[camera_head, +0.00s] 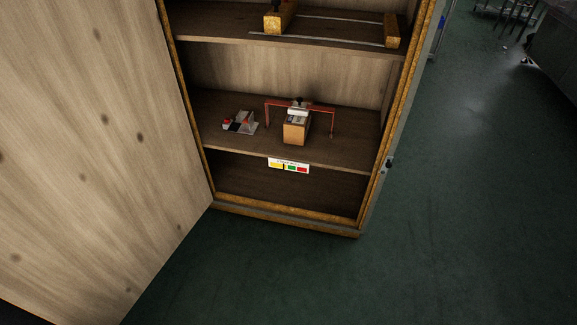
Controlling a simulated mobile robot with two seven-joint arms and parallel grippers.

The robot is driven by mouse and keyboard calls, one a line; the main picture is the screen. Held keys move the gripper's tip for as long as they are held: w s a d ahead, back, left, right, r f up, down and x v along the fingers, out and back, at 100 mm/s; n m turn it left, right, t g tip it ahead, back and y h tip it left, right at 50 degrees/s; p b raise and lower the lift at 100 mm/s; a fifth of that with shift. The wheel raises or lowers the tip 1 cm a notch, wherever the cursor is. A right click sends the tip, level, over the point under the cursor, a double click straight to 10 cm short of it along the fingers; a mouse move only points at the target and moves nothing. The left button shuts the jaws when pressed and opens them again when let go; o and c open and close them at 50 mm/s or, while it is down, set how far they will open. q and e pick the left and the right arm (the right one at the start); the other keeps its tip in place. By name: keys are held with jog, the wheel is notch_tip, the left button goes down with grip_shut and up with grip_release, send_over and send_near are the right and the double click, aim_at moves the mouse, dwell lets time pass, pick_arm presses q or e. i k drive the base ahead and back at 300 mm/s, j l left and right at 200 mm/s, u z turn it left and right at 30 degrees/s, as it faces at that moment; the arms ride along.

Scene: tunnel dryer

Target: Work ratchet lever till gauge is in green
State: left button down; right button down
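A small grey device with red parts (240,123) sits on the middle shelf of a wooden cabinet; it may be the ratchet lever, but it is too small to tell. Right of it, a wooden block (295,133) with a white and dark top stands under a thin orange-red frame (318,110). A white gauge strip (289,166) with yellow, green and red fields is on the front edge of this shelf. I cannot make out a pointer on it. Neither of my grippers is in view.
A large wooden panel (85,140), seemingly the cabinet's open door, fills the left side. The upper shelf (210,22) holds wooden blocks and thin rails. The bottom compartment (270,192) looks empty. Green floor (460,220) is clear in front and to the right.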

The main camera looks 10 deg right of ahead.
aim_at(233, 127)
jog(key=i+l, duration=0.15)
jog(key=i, duration=0.4)
jog(key=i+l, duration=0.15)
jog(key=i, duration=0.4)
jog(key=i+l, duration=0.1)
jog(key=i, duration=0.5)
